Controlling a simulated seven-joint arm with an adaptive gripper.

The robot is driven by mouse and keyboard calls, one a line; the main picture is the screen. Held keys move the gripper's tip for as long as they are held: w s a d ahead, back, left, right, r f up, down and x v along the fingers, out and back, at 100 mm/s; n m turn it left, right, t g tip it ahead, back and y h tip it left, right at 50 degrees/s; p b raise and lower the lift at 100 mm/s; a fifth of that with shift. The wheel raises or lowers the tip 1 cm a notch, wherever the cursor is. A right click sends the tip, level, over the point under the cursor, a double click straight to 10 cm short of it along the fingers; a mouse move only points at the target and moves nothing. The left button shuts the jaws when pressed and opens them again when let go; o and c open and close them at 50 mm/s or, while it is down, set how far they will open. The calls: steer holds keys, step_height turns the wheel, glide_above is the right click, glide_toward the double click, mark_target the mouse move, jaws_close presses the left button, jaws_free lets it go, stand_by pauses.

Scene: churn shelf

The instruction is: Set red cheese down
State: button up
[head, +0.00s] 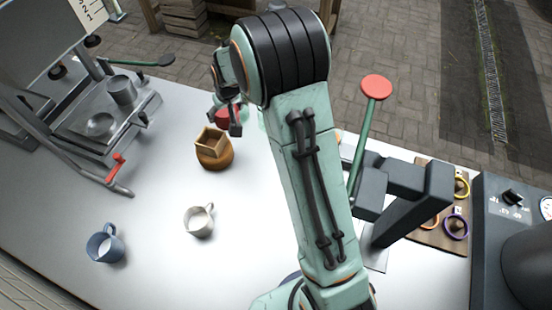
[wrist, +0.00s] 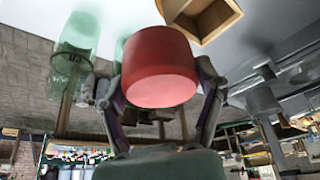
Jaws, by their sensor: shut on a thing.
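The red cheese (wrist: 160,68) is a short red cylinder held between both fingers of my gripper (wrist: 160,95) in the wrist view. In the head view my gripper (head: 233,122) is at the upper middle, just behind a wooden box, with a bit of the red cheese (head: 222,117) showing between its fingers. My arm hides part of that area. Whether the cheese touches the table cannot be told.
A cream mug (head: 199,221) and a blue mug (head: 104,244) stand nearer. Greenish clear glassware (wrist: 75,65) is beside the cheese. The white table (head: 150,185) is clear between the mugs and machine.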

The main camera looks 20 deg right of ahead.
steer(key=s+d+f+m, duration=0.1)
steer(key=s+d+f, duration=0.1)
steer(key=s+d, duration=0.95)
steer(key=f, duration=0.3)
steer(key=s+a+f, duration=0.1)
steer(key=f, duration=0.2)
steer(key=s+f, duration=0.1)
steer(key=f, duration=0.2)
steer(key=shift+a, duration=0.25)
steer(key=shift+w+f, duration=0.1)
steer(key=shift+f, duration=0.35)
steer(key=o, duration=1.2)
steer(key=shift+f, duration=0.15)
